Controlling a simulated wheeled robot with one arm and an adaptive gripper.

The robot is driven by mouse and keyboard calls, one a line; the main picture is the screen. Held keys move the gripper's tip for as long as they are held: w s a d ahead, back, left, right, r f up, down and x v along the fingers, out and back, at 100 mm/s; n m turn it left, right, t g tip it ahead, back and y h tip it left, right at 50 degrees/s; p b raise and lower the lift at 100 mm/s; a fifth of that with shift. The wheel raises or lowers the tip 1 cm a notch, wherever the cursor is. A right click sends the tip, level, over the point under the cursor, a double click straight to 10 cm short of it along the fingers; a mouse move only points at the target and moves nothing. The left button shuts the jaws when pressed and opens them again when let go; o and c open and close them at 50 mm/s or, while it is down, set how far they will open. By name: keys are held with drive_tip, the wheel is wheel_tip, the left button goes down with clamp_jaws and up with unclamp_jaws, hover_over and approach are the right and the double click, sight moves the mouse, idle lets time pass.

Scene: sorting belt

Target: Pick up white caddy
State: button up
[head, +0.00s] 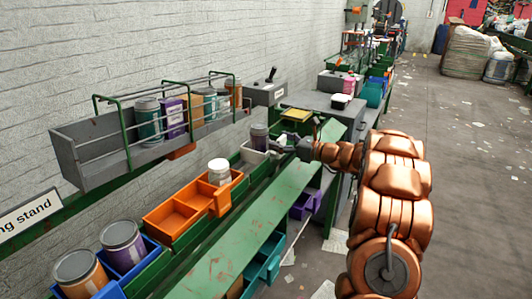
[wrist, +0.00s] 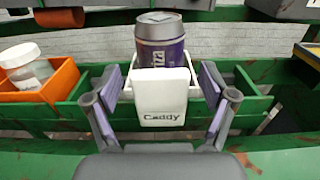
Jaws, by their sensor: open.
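The white caddy (wrist: 162,98) stands in a green rack in the middle of the wrist view, with its name "Caddy" on its front plate. A purple canister (wrist: 160,42) with a grey lid stands in it. My gripper (wrist: 160,100) is open, with one finger on each side of the caddy's front plate and gaps between. In the head view the caddy (head: 252,153) shows at the left of my gripper (head: 281,144), with the purple canister (head: 259,136) rising from it. The lower part of the caddy is partly hidden by the rack in the head view.
A grey wall shelf (head: 90,150) with several canisters hangs above. The green ledge (head: 225,235) in front is bare.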

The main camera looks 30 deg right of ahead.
drive_tip(key=shift+w, duration=0.1)
clamp_jaws()
idle(0.8)
